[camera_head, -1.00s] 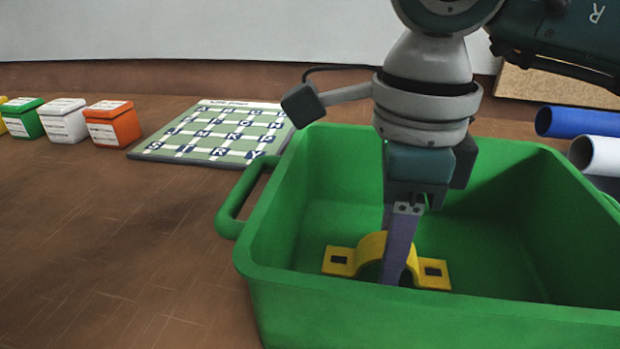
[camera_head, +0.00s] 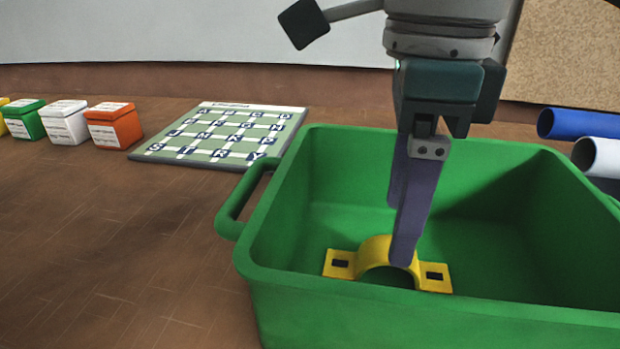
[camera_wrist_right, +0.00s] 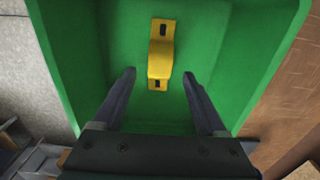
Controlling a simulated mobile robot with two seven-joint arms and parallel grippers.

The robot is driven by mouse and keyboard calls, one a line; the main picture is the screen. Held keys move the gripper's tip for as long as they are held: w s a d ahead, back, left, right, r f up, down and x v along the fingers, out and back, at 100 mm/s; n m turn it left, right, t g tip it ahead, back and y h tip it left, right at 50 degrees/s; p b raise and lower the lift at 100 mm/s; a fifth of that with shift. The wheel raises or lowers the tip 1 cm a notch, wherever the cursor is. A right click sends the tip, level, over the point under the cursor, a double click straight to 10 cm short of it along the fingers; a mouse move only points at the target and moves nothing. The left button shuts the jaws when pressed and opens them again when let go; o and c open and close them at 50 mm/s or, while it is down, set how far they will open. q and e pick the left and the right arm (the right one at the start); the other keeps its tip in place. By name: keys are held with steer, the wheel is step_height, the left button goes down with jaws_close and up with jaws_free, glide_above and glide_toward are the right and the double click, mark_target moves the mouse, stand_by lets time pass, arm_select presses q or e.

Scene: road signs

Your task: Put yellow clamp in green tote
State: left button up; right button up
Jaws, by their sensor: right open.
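The yellow clamp (camera_head: 342,263) lies on the floor of the green tote (camera_head: 262,262), near its front wall in the head view. Its arch faces up and its two slotted feet rest flat. My right gripper (camera_head: 402,258) is open, with its fingers pointing down into the tote above the clamp. In the right wrist view the clamp (camera_wrist_right: 160,62) lies beyond the gap between the spread fingertips of the right gripper (camera_wrist_right: 158,75), and nothing is held. The near finger covers part of the clamp's arch in the head view. My left gripper is not seen.
A green lettered grid board (camera_head: 222,134) lies left of the tote. Orange (camera_head: 114,125), white (camera_head: 64,122) and green (camera_head: 24,119) boxes stand farther left. Blue (camera_head: 575,123) and white (camera_head: 597,156) rolls lie at the right. The brown table at front left is clear.

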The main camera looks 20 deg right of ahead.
step_height(320, 180, up, 7)
stand_by(0.4)
